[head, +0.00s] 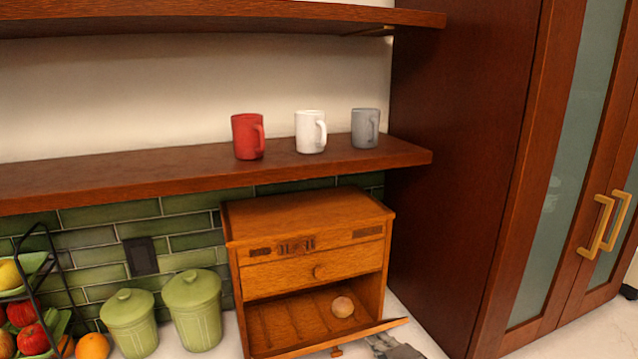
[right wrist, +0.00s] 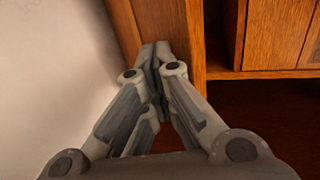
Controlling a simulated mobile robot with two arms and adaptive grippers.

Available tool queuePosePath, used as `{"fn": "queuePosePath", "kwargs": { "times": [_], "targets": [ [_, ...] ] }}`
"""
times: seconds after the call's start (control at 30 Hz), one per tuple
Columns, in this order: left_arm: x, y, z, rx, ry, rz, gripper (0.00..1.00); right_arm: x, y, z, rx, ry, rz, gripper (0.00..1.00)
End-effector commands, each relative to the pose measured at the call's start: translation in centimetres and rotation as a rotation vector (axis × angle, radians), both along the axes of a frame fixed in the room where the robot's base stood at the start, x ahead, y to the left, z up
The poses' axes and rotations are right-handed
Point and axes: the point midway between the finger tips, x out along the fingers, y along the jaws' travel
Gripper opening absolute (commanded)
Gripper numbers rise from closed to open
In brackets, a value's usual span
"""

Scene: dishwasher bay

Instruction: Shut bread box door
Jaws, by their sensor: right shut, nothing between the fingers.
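The wooden bread box (head: 310,250) stands on the counter against the green tiles. Its door (head: 340,342) is folded down and open, sloping out from the bottom edge, with a small round knob on its face. A round bread roll (head: 343,306) lies inside the lower compartment. My right gripper (head: 392,349) is low at the picture's bottom, by the right end of the door. In the right wrist view its fingers (right wrist: 158,62) are together and empty, close to an orange wooden edge (right wrist: 168,20); contact cannot be told. My left gripper is not in view.
Two green canisters (head: 193,310) stand left of the box, beside a fruit rack (head: 40,300). A red mug (head: 247,136), a white mug (head: 310,132) and a grey mug (head: 365,127) stand on the shelf above. A tall dark wooden cabinet (head: 460,180) rises at the right.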

Motion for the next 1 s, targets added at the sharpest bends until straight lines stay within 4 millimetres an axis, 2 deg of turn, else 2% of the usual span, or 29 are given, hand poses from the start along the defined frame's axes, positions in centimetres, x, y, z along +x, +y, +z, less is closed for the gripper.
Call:
{"fn": "queuePosePath", "kwargs": {
  "times": [1.0],
  "targets": [
    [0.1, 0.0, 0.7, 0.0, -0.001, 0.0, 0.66, 3.5, 1.3, 2.7, 0.001, -0.001, 0.0, 0.0]
  ]
}}
